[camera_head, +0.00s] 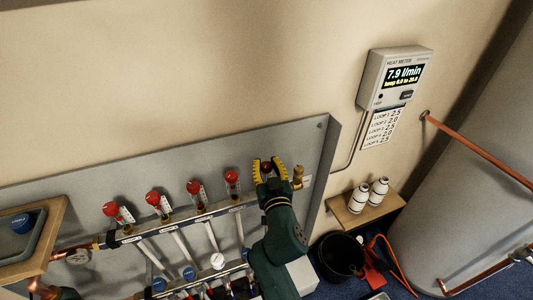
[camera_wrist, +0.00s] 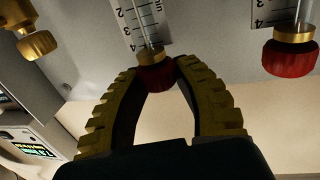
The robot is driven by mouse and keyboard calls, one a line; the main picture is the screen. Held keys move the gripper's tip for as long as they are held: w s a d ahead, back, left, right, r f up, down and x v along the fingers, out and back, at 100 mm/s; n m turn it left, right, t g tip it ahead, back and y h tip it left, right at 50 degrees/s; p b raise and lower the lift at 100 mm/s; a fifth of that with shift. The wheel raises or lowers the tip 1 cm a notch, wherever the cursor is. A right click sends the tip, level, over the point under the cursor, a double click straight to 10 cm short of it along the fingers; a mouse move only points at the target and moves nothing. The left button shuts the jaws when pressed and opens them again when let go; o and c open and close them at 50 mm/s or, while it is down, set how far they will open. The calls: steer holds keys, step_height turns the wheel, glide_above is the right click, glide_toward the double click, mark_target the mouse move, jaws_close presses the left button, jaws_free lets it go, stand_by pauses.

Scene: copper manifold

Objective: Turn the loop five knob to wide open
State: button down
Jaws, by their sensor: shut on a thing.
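A row of red knobs on flow gauges runs along the grey manifold panel (camera_head: 300,145). The knob at the right end of the row, which I take as the loop five knob (camera_head: 266,168), is between the yellow fingers of my gripper (camera_head: 268,167). In the wrist view the fingertips of my gripper (camera_wrist: 160,68) close on the sides of this red knob (camera_wrist: 156,78), below a scale marked 2, 3, 4. The fingers partly hide the knob, and its turn position cannot be read. The heat meter (camera_head: 395,78) shows 7.9 l/min; its smaller second line is hard to read.
A neighbouring red knob (camera_head: 231,175) stands close on the left; it also shows at the wrist view's right (camera_wrist: 290,58). A brass fitting (camera_head: 298,173) is close on the right. A wooden shelf (camera_head: 345,218) holds white bottles (camera_head: 378,190). A black bucket (camera_head: 340,257) stands below.

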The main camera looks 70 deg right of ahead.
steer(key=p, duration=0.1)
steer(key=n+t+y+p, duration=0.1)
steer(key=p, duration=0.1)
steer(key=shift+r+t, duration=0.3)
steer(key=shift+f+n+y+p, duration=0.3)
steer(key=shift+p, duration=0.3)
steer(key=c, duration=0.7)
jaws_free()
steer(key=v, duration=1.2)
steer(key=shift+d+f, duration=0.1)
steer(key=shift+f, duration=0.05)
